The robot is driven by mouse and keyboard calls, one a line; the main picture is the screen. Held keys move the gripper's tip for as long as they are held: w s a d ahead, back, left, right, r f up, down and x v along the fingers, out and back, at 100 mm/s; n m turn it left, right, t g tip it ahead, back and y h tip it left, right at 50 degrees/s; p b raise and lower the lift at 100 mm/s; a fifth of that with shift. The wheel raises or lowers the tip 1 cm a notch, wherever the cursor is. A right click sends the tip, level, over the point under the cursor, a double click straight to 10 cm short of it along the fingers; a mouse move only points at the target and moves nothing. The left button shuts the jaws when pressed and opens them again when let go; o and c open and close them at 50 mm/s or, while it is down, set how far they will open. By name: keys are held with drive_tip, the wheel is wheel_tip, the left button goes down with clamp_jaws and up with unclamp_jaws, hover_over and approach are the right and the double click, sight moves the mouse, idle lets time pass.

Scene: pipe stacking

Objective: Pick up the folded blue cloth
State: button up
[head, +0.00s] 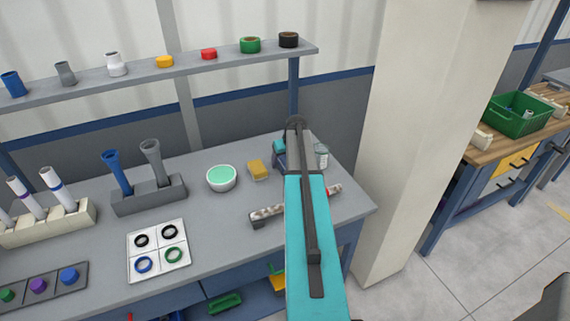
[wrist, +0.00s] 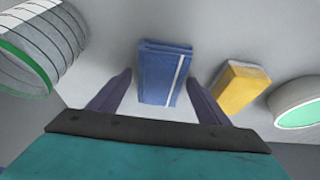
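The folded blue cloth (wrist: 165,74) lies on the grey table in the wrist view. It has a pale stripe near its right side. My gripper (wrist: 159,84) is open, with one finger on each side of the cloth's near end. I see a gap between each finger and the cloth, and nothing is held. In the head view my teal arm reaches over the table's right part and hides the cloth, so I cannot make it out clearly there.
A yellow sponge (head: 258,170) and a white bowl with green inside (head: 221,178) sit left of my arm. A clear jar (head: 321,156) stands close on its right. A pillar (head: 415,130) stands right of the table.

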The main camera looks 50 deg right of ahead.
sight(285, 161)
drive_tip(key=c, duration=0.9)
drive_tip(key=shift+o, duration=0.2)
drive_tip(key=shift+r, duration=0.1)
wheel_tip(285, 161, up, 10)
drive_tip(key=b, duration=0.3)
